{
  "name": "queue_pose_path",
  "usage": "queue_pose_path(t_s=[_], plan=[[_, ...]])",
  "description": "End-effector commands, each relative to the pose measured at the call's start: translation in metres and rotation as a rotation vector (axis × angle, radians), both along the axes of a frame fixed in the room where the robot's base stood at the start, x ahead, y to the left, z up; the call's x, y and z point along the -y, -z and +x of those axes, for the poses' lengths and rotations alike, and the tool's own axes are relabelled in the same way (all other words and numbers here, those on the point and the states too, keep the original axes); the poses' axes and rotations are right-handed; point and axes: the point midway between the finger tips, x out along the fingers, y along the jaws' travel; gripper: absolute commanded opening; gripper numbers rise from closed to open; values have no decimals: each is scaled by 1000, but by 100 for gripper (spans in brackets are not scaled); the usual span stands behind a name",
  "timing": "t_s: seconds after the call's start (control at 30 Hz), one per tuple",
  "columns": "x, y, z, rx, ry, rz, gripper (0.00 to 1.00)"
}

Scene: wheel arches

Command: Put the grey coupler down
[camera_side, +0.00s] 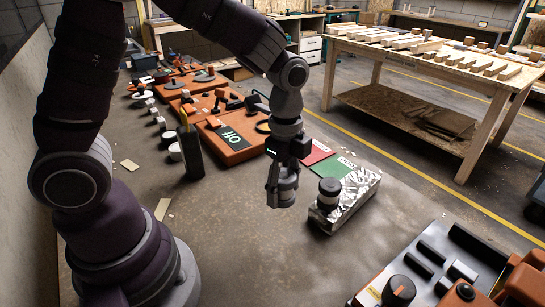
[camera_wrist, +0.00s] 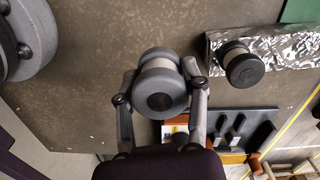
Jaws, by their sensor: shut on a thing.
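The grey coupler (camera_side: 288,192) is a short round piece with a paler band. It is between the fingers of my gripper (camera_side: 280,184), left of the foil-covered block. In the wrist view the coupler (camera_wrist: 162,103) shows its round end with a dark hole, and a finger of my gripper (camera_wrist: 160,82) closes on each side. My gripper is shut on it. Whether its lower end touches the bench I cannot tell.
A foil-wrapped block (camera_side: 352,204) carries a dark coupler with a white band (camera_side: 329,193). Green (camera_side: 332,167) and red (camera_side: 316,152) panels lie behind it. Orange trays (camera_side: 232,143) stand at the back left, and an orange fixture (camera_side: 425,275) at the front right. Bare bench lies in front.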

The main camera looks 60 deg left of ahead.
Motion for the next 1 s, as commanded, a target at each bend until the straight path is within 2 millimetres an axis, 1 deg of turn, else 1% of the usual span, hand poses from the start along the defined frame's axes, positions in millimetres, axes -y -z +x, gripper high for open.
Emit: queue_pose_path(t_s=[0.03,0.13,0.17,0.2,0.3,0.4,0.47,0.57,0.6,0.67,0.8,0.9,1.0], plan=[[-16,2,7,-2,-124,0,19],[-53,6,18,-2,-412,-1,19],[-65,7,20,-1,-499,0,19],[-81,8,22,-2,-615,0,19],[-115,12,23,-2,-864,1,19],[-138,14,21,0,-1024,1,19],[-144,18,20,-3,-1074,2,19],[-147,39,19,-8,-1099,2,19],[-147,47,19,-7,-1099,2,19],[-147,56,19,-6,-1098,3,19],[-147,85,19,-7,-1096,2,19],[-147,95,20,-3,-1095,2,19],[-147,96,20,1,-1094,1,19]])
